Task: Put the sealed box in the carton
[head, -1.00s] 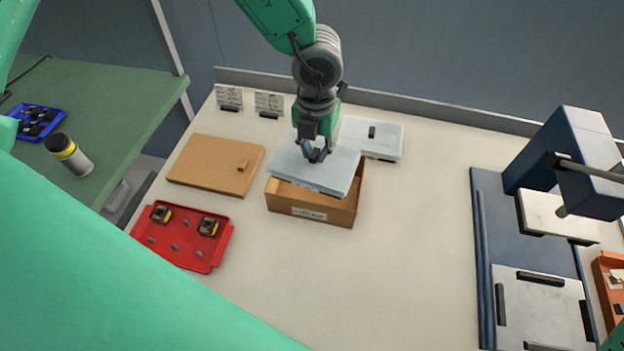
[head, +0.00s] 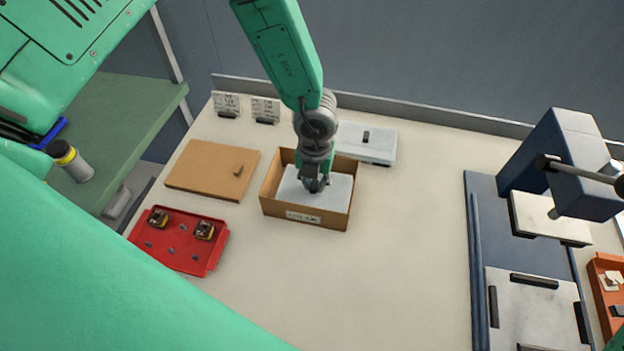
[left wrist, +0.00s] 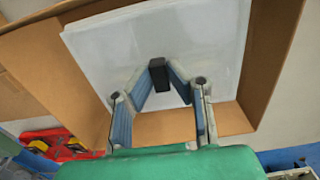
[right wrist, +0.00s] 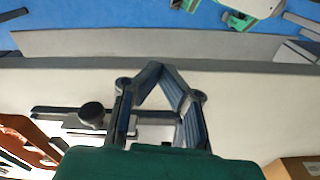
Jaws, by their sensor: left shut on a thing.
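The sealed box (head: 320,187) is a pale grey-white flat box with a black knob (left wrist: 159,75) on top. It sits level inside the open brown carton (head: 303,221), within its walls; whether it touches the carton's floor is hidden. My left gripper (head: 315,187) reaches down from above, its fingertips shut on the knob, as the left wrist view (left wrist: 158,80) also shows. The carton walls (left wrist: 262,50) surround the box there, with a gap at the near side. My right gripper (right wrist: 157,70) has its fingertips together and empty, above the pale table.
A brown lid (head: 205,170) and a red tray (head: 185,250) lie at left. The blue machine (head: 560,170) stands at right. The table between carton and machine is clear.

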